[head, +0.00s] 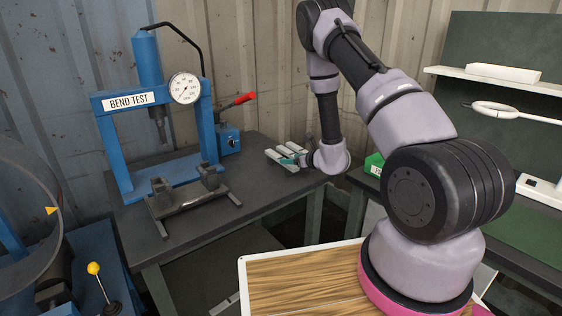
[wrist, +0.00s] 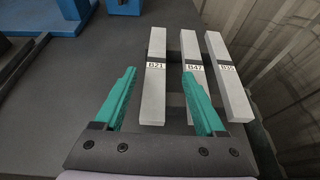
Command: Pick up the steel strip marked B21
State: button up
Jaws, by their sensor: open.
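My gripper (wrist: 160,76) is open, with green fingers on either side of B21. The left finger is left of B21, with a gap. The right finger overlaps the B47 strip in the picture. In the head view my gripper (head: 291,150) is over the strips, which are small and partly hidden there.
The blue bend test press (head: 158,185) with a gauge stands left of the strips on the dark table (head: 190,220). A corrugated wall (wrist: 275,50) is close on the right in the wrist view. Bare table lies left of the strips.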

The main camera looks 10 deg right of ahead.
aim_at(277, 159)
jog(key=x, duration=0.4)
jog(key=shift+w+a+f, duration=0.1)
jog(key=shift+a+f, duration=0.1)
jog(key=shift+a, duration=0.2)
jog(key=shift+c, duration=0.3)
grip_shut()
jog(key=shift+r, duration=0.1)
dwell(0.6)
